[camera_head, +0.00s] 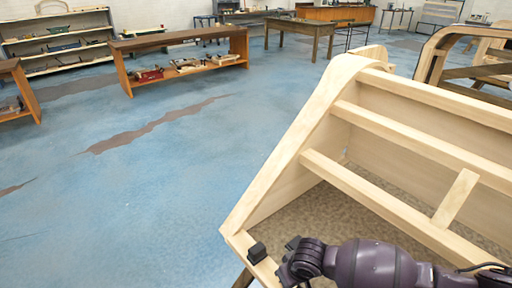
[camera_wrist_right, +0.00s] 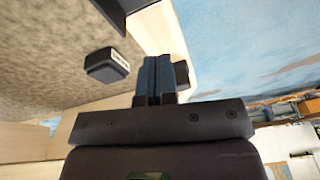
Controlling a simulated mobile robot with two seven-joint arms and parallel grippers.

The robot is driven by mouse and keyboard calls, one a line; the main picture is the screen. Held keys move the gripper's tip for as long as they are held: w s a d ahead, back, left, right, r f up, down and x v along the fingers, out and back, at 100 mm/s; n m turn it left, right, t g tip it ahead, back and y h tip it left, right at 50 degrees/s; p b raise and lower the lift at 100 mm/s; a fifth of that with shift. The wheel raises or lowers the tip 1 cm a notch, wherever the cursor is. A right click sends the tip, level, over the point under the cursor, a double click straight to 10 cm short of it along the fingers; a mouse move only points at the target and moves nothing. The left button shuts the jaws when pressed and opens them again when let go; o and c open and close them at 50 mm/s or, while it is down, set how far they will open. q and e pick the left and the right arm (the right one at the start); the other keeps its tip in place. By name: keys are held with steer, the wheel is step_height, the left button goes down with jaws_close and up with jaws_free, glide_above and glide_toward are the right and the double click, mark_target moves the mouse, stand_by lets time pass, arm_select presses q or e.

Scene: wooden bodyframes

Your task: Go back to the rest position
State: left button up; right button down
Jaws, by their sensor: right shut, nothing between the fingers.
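The pale wooden bodyframe (camera_head: 318,120) fills the right side of the head view, with slanted rails and a mottled brown panel inside. My right arm comes in from the bottom right, and its gripper (camera_head: 284,272) is low at the frame's near corner. In the right wrist view the gripper (camera_wrist_right: 158,62) has its two fingers together with nothing between them. Pale wood and the mottled panel (camera_wrist_right: 50,50) show beyond them. My left gripper is not in view.
A small black block (camera_head: 257,252) is at the frame's near corner edge. A dark block with a pale label (camera_wrist_right: 107,65) shows left of the fingers in the wrist view. A low wooden bench (camera_head: 180,42) and shelves (camera_head: 58,45) stand far back. The blue floor (camera_head: 130,200) at left is clear.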

steer(key=w+a+r+n+t+y, duration=0.2)
steer(key=w+r+t+y, duration=0.1)
steer(key=r+t, duration=0.3)
steer(key=w+a+r+n+t+y, duration=0.1)
steer(key=w+a+r+t+y, duration=0.15)
steer(key=r, duration=0.55)
steer(key=s+d+f+m+t+h, duration=0.1)
steer(key=s+d+f+m+h, duration=0.2)
steer(key=s+d+f, duration=0.5)
steer(key=s+d+f+m+t+h, duration=0.1)
steer(key=s+d+m+t+h, duration=0.25)
steer(key=d, duration=0.95)
steer(key=s+d+f+g+h, duration=0.1)
steer(key=s+f+g, duration=0.2)
steer(key=s, duration=0.5)
steer(key=shift+s+d+f+m, duration=0.25)
steer(key=shift+f+m, duration=0.1)
steer(key=shift+f, duration=0.4)
